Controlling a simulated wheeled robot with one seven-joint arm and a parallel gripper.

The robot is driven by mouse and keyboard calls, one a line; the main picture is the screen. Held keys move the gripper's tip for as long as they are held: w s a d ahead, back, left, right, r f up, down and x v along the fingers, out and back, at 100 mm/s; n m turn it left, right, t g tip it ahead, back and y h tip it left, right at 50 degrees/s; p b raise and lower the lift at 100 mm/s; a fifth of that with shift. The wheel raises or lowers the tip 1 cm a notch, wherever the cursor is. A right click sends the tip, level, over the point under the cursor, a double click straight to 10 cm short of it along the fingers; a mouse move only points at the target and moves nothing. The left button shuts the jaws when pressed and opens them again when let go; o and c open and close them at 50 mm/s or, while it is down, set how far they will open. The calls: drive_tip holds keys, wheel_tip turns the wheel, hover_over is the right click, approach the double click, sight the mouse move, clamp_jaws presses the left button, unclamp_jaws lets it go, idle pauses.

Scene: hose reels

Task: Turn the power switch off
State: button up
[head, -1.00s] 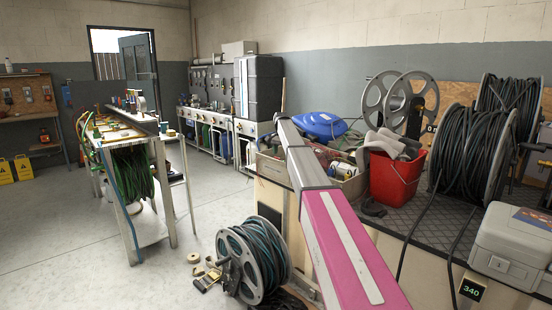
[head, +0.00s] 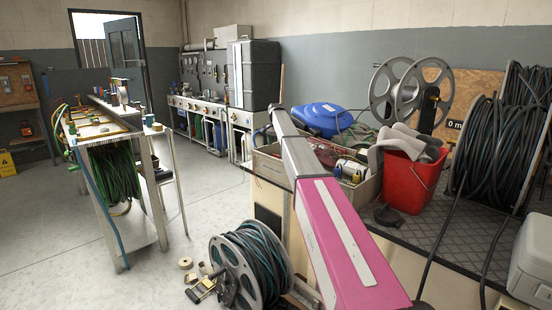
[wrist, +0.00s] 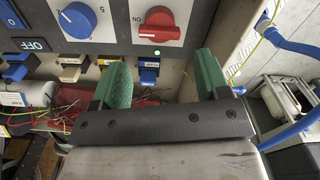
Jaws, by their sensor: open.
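In the wrist view a red rotary knob (wrist: 157,24) with a white pointer mark sits on a grey panel, beside lettering that looks like "NO". I cannot tell for certain that it is the power switch. A green light glows below it. A blue rotary knob (wrist: 77,20) is to its left, and an "OFF" label (wrist: 30,45) is further left. My gripper (wrist: 160,62) is open and empty, its green fingers pointing up at the panel just below the red knob, apart from it. In the head view my pink arm reaches forward; the gripper is not visible there.
Coloured connectors (wrist: 148,72) line the panel's lower edge, near the left finger. A blue hose (wrist: 290,45) runs at right. In the head view, a bench with a red bucket (head: 408,185) stands right, and a hose reel (head: 250,265) lies on the floor.

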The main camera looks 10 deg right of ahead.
wheel_tip(320, 180, down, 8)
drive_tip(key=shift+f, duration=0.25)
drive_tip(key=shift+c, duration=0.4)
drive_tip(key=c, duration=0.6)
